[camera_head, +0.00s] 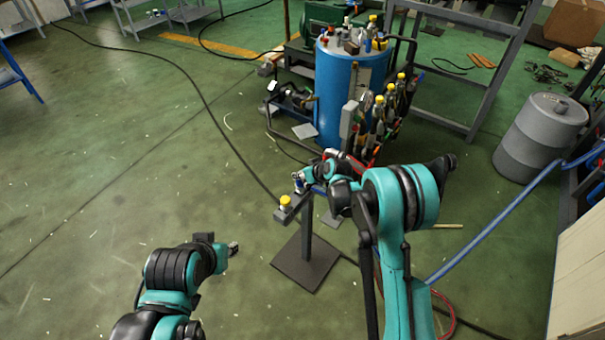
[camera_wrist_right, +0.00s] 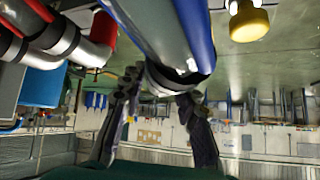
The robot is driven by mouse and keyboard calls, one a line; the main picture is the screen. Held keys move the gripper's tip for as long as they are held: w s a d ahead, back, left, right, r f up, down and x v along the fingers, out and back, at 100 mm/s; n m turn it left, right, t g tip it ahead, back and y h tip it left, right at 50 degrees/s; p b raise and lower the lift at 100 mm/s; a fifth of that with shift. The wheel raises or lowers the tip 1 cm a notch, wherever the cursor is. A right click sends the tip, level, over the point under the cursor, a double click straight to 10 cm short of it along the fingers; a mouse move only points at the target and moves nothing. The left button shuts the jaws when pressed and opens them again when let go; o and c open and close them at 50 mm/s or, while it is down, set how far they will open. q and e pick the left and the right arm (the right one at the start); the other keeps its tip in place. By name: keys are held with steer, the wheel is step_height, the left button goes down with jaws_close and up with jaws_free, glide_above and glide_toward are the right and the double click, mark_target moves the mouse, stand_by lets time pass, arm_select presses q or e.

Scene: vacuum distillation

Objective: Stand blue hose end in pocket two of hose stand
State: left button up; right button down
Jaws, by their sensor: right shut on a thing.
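The hose stand (camera_head: 307,235) is a dark post on a square base plate with a narrow top bar. A yellow-capped hose end (camera_head: 285,202) stands at the bar's near left end; its yellow cap (camera_wrist_right: 249,24) also shows in the right wrist view. My right gripper (camera_head: 303,181) is over the bar, just beyond the yellow cap. In the right wrist view it is shut on the blue hose end (camera_wrist_right: 187,28), with its fingers at the silver collar. My arm partly covers the bar, so I cannot tell whether the hose end sits in a pocket. My left gripper (camera_head: 233,248) is low, left of the stand.
A blue drum (camera_head: 338,95) with fittings on top stands behind the stand, beside several yellow-capped bottles (camera_head: 390,100). A grey barrel (camera_head: 540,128) is at the right. A blue hose (camera_head: 490,228) runs along the right. Open green floor lies to the left.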

mark_target(303, 189)
steer(key=shift+f+b, duration=1.45)
steer(key=shift+f, duration=0.35)
steer(key=c, duration=1)
jaws_free()
steer(key=shift+r, duration=0.1)
steer(key=shift+c, duration=0.2)
steer(key=v, duration=1.2)
steer(key=s+d+r+m+h, duration=0.1)
steer(key=s+d+r, duration=0.2)
steer(key=s+r, duration=0.4)
steer(key=s+d+r+m+h, duration=0.2)
steer(key=s+d+r, duration=0.15)
steer(key=s, duration=0.55)
steer(key=s+d+m+h, duration=0.1)
steer(key=s+d, duration=0.2)
steer(key=s, duration=0.5)
steer(key=s+d+m+h, duration=0.1)
steer(key=s+d, duration=0.1)
steer(key=s, duration=0.6)
steer(key=shift+d+m, duration=0.3)
steer(key=shift+d, duration=0.05)
